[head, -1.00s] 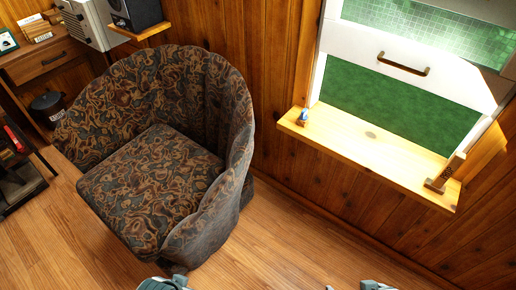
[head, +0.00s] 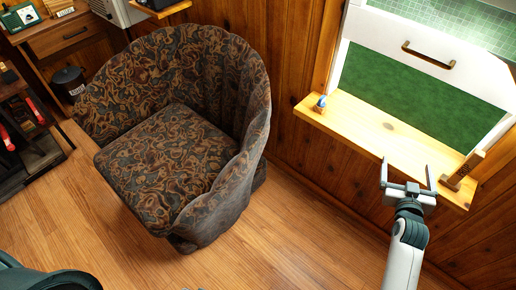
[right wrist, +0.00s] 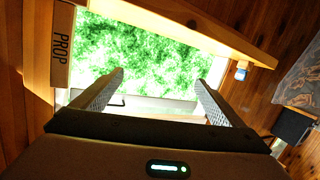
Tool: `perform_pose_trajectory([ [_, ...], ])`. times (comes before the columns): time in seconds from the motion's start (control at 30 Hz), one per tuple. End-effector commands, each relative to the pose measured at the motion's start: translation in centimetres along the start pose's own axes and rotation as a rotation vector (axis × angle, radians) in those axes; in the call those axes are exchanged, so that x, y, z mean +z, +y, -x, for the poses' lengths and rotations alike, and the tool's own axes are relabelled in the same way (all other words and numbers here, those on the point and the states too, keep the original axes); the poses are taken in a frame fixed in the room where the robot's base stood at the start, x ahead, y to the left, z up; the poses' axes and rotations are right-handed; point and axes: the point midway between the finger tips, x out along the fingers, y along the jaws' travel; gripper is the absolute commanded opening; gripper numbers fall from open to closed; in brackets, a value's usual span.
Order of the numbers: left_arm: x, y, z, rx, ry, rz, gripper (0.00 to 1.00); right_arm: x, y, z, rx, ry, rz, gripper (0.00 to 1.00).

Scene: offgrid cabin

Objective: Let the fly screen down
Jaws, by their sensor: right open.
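The window is at the upper right of the head view. A white bar (head: 395,62) with a brass handle (head: 428,55) crosses it, with pale grid-like mesh (head: 400,22) above. Below the bar the opening shows plain green. A wooden prop (head: 462,168) stands at the right end of the sill; its "PROP" lettering shows in the right wrist view (right wrist: 61,48). My right gripper (head: 407,165) is open and empty, in front of the sill's right part, below the handle and left of the prop. Its fingers (right wrist: 159,78) point toward the bright window. My left gripper is out of view.
The wooden sill (head: 375,122) juts from the wall, with a small blue-and-white item (head: 320,103) at its left end. A patterned armchair (head: 185,125) stands left of the window. Open floor (head: 300,235) lies in front. A desk (head: 50,35) and dark shelf (head: 30,150) are far left.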

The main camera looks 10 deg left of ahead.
Motion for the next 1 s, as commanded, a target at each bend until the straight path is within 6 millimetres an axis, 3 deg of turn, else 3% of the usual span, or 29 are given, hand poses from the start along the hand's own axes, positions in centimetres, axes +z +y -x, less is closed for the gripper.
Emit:
perform_pose_trajectory([
  [0.03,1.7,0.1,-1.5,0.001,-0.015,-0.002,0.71,-1.3,0.8,-1.5,0.034,0.059,-0.013,0.92],
  [0.2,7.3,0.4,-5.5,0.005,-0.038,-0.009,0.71,-5.7,4.1,-4.8,0.165,0.264,-0.045,0.92],
  [0.4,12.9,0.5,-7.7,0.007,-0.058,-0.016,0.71,-9.2,6.9,-6.4,0.305,0.440,-0.073,0.92],
  [0.5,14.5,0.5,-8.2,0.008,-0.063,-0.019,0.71,-10.1,7.7,-6.6,0.351,0.490,-0.081,0.92],
  [0.67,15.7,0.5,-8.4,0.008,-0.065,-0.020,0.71,-10.8,8.3,-6.7,0.386,0.527,-0.087,0.92],
  [1.0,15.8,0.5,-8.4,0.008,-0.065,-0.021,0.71,-10.8,8.3,-6.6,0.389,0.531,-0.086,0.92],
])
